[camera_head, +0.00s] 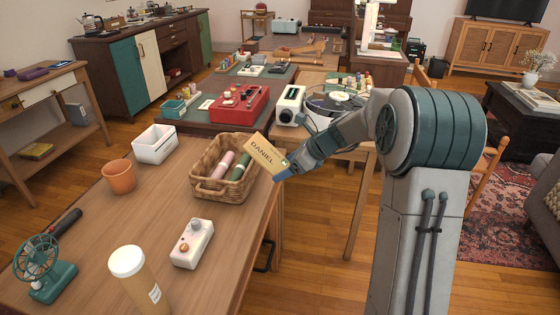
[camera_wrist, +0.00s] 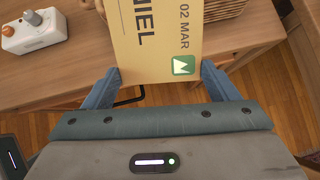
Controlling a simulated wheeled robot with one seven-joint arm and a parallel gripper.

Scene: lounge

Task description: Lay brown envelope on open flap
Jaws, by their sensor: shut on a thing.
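The brown envelope (camera_head: 262,157), marked "DANIEL", is held tilted by my gripper (camera_head: 284,170) above the right side of the wicker basket in the head view. In the wrist view the envelope (camera_wrist: 160,40) shows "02 MAR" and a green stamp, and its near edge lies between the fingers of my gripper (camera_wrist: 160,79). My gripper is shut on the envelope. I cannot pick out the open flap with certainty in either view.
The wicker basket (camera_head: 205,187) holds rolled items. A white bin (camera_head: 154,145), terracotta pot (camera_head: 119,177), white knobbed box (camera_head: 192,244), capped tube (camera_head: 137,280) and green fan (camera_head: 45,268) share the wooden table (camera_head: 95,225). A red case (camera_head: 238,104) and a projector (camera_head: 290,104) stand beyond.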

